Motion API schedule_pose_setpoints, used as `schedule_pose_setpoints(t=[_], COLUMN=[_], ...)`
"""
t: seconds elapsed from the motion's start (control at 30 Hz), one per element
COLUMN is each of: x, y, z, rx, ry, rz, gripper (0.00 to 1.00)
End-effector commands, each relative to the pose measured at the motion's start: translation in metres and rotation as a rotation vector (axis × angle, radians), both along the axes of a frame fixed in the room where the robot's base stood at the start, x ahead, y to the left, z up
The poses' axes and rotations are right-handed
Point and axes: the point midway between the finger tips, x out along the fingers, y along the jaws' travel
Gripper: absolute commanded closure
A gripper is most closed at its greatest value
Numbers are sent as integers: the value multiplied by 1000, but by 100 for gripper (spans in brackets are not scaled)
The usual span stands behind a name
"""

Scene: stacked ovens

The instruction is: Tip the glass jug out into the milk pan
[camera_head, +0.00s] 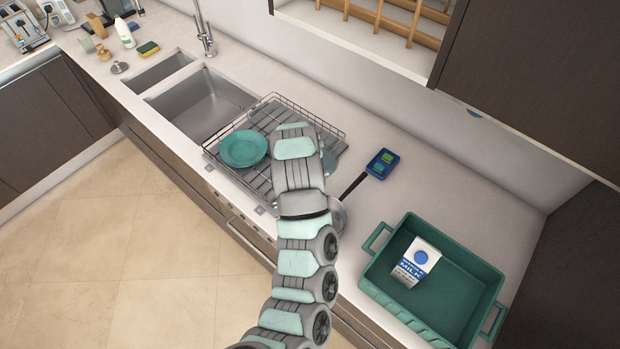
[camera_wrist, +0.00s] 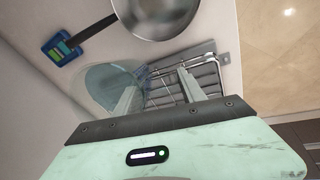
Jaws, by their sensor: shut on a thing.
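In the wrist view the clear bluish glass jug (camera_wrist: 103,88) is at my gripper's left finger, its round outline facing the camera. My gripper (camera_wrist: 161,84) is shut on it, though the grip point itself is partly hidden. I cannot tell whether anything is in the jug or how far it tilts. The milk pan (camera_wrist: 165,12), a round metal pan with a dark handle, lies beyond the fingers at the top. In the head view my arm hides most of the pan (camera_head: 341,215); its rim and handle show to the right of the arm. My gripper is hidden there.
A wire dish rack (camera_head: 222,147) with a teal plate (camera_head: 243,149) stands left of my arm. A blue device (camera_head: 382,164) lies near the pan handle. A green tray (camera_head: 462,262) holding a milk carton (camera_head: 415,262) stands at right. Sinks (camera_head: 205,105) are further left.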

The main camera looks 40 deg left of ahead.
Motion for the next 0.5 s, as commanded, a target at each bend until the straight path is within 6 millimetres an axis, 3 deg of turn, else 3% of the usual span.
schedule_pose_setpoints(t=[0.5], x=[-8], y=[-7], z=[0], rx=[119], ry=[-99], rz=[1], gripper=[100])
